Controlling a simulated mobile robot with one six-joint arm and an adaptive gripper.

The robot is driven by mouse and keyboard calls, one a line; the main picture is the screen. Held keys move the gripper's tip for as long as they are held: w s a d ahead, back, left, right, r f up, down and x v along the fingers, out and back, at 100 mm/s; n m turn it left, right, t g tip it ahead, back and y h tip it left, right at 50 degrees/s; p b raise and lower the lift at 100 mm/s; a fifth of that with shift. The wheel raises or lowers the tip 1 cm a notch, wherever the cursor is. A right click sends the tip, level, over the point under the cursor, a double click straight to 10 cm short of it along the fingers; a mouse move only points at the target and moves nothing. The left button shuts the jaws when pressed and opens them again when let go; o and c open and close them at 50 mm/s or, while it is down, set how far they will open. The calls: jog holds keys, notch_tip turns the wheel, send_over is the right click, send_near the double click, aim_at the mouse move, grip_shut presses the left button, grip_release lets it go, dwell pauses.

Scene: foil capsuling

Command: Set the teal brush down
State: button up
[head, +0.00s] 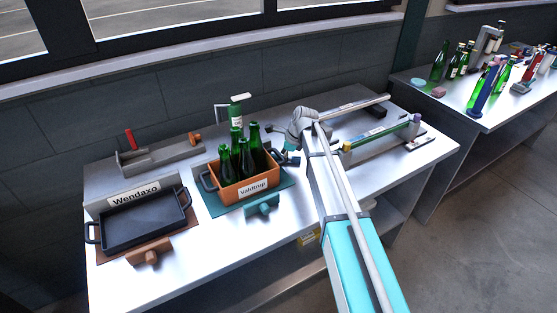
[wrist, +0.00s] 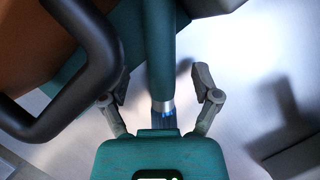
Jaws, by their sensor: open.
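The teal brush (wrist: 160,50) shows in the wrist view as a teal handle with a silver ferrule and a blue end. It lies between the two fingers of my gripper (wrist: 163,82). The fingers are open, with a gap on each side of the handle. In the head view my gripper (head: 289,158) is just right of the orange-brown crate, low near the table (head: 220,258). The brush cannot be made out clearly there, and whether it rests on the table or on the teal mat (head: 287,184) is hard to tell.
The orange-brown crate (head: 235,192), labelled Valdtrop, holds several green bottles; its black handle (wrist: 100,75) is close left of my gripper. A teal block (head: 262,206) lies in front. A dark tray (head: 140,222) stands left, and a rack (head: 380,140) stands right.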

dwell(0.3)
grip_shut()
dwell(0.5)
jog(key=shift+w+d+r+p, duration=0.1)
jog(key=shift+d+r+p, duration=0.15)
jog(key=shift+r+p, duration=0.35)
notch_tip(320, 180, up, 11)
jog(key=p, duration=1.1)
jog(key=w+d, duration=0.3)
jog(key=d, duration=0.6)
jog(key=w+d, duration=0.4)
jog(key=d, duration=0.5)
jog(key=shift+w+f+b, duration=0.3)
jog(key=shift+f+b, duration=0.05)
